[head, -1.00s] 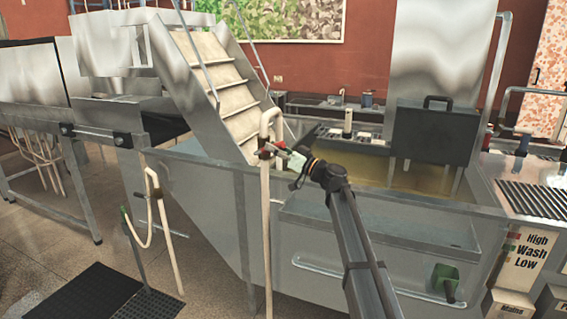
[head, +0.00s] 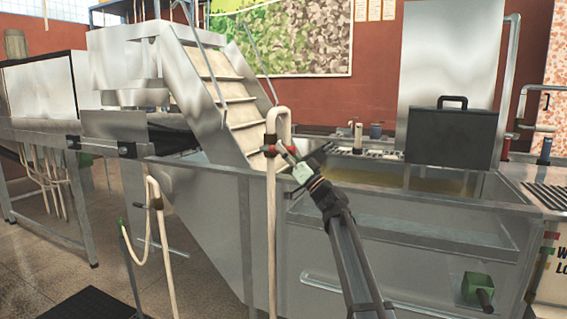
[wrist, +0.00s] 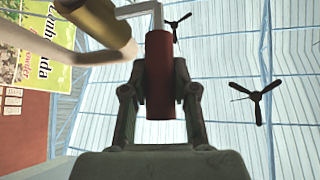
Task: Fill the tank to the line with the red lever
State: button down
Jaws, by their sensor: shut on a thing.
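The red lever (wrist: 159,75) is between the two fingers of my gripper (wrist: 160,100) in the wrist view, and the fingers are shut on it. In the head view, my gripper (head: 292,165) reaches the red lever (head: 269,149) on a cream pipe (head: 272,225) that bends over at the tank's near edge. The steel tank (head: 420,225) holds yellowish liquid (head: 385,180) low behind its front wall. I cannot make out a fill line. The pipe's outlet is partly hidden, and I cannot tell whether liquid flows from it.
A steel conveyor (head: 232,105) slopes into the tank's left end. A dark box (head: 452,137) with a handle stands at the tank's back right. A second cream hose (head: 152,215) hangs at the left. A green-backed handle (head: 478,290) is on the front. Open floor (head: 55,255) lies left.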

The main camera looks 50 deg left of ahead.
jog(key=shift+f+y+b, duration=0.1)
jog(key=shift+y+b, duration=0.3)
jog(key=shift+b, duration=0.25)
jog(key=c, duration=0.9)
grip_release()
jog(key=shift+f, duration=0.1)
jog(key=shift+d+f, duration=0.15)
jog(key=shift+d, duration=0.05)
jog(key=w+d, duration=0.1)
jog(key=d, duration=0.3)
jog(key=w+d, duration=0.1)
jog(key=d, duration=0.3)
jog(key=w+d, duration=0.1)
jog(key=d, duration=0.3)
jog(key=shift+w+f, duration=0.2)
jog(key=shift+w, duration=0.15)
